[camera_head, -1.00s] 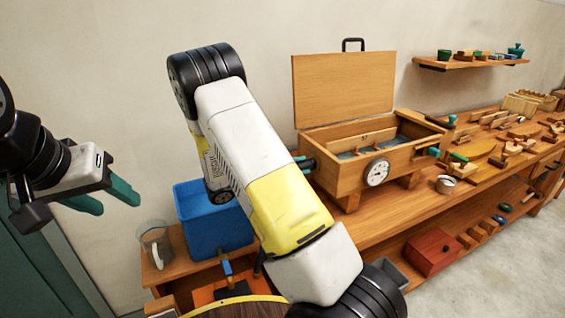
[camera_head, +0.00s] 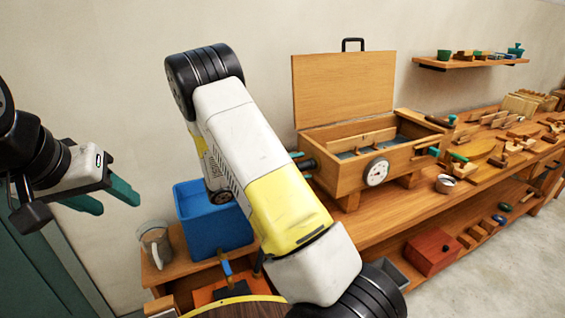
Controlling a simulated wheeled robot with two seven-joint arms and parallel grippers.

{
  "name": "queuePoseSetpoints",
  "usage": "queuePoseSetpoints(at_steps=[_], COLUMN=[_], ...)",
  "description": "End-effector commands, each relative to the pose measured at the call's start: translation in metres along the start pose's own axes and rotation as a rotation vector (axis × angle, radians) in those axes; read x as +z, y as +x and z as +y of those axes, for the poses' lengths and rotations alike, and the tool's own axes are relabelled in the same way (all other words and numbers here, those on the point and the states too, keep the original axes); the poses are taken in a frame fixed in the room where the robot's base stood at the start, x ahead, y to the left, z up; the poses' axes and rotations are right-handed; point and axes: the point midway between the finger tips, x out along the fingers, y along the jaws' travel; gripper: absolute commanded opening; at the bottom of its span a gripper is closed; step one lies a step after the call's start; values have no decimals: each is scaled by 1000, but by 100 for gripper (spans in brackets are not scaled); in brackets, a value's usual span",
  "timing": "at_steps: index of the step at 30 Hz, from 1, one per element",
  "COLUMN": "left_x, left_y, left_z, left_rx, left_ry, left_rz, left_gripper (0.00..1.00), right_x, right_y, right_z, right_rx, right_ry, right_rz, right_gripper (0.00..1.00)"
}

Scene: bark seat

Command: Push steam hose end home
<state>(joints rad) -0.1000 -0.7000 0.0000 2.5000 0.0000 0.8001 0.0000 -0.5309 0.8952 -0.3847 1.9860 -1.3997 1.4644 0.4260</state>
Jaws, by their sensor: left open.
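A wooden box (camera_head: 345,177) with a raised lid (camera_head: 343,90) stands on the long bench and has a round dial gauge (camera_head: 377,172) on its front. Dark and teal fittings (camera_head: 307,165) show at its left side, partly behind my right arm; I cannot tell whether they belong to a hose end. No hose end can be made out clearly. My left gripper (camera_head: 110,198) is open and empty at the far left, in the air away from the box. My right arm crosses the middle of the view, and its gripper is hidden.
A blue bin (camera_head: 215,228) and a grey jug (camera_head: 155,245) stand on a low wooden stand at left. The bench (camera_head: 400,212) holds a small cup (camera_head: 446,184) and several wooden tools. A red box (camera_head: 433,251) sits on the lower shelf. A wall shelf (camera_head: 470,62) is at upper right.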

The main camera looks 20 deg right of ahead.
Motion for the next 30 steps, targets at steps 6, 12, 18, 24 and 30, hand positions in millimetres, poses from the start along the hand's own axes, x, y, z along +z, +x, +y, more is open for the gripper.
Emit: queuePoseSetpoints(at_steps=[6, 12, 18, 24, 30], left_x=[0, 0, 0, 0, 0], left_y=[0, 0, 0, 0, 0], left_z=[0, 0, 0, 0, 0], left_rx=[0, 0, 0, 0, 0], left_ry=[0, 0, 0, 0, 0], left_rz=[0, 0, 0, 0, 0], left_gripper=[50, 50, 50, 50, 50], right_x=[0, 0, -1, 2, 35], right_y=[-1, -24, -59, -75, -60], right_z=[0, 1, 0, 0, -17], right_rx=[1, 3, 3, -15, -246], right_ry=[1, 1, 0, 4, 50], right_rz=[0, 1, 2, 2, 50], right_gripper=[53, 53, 53, 53, 53])
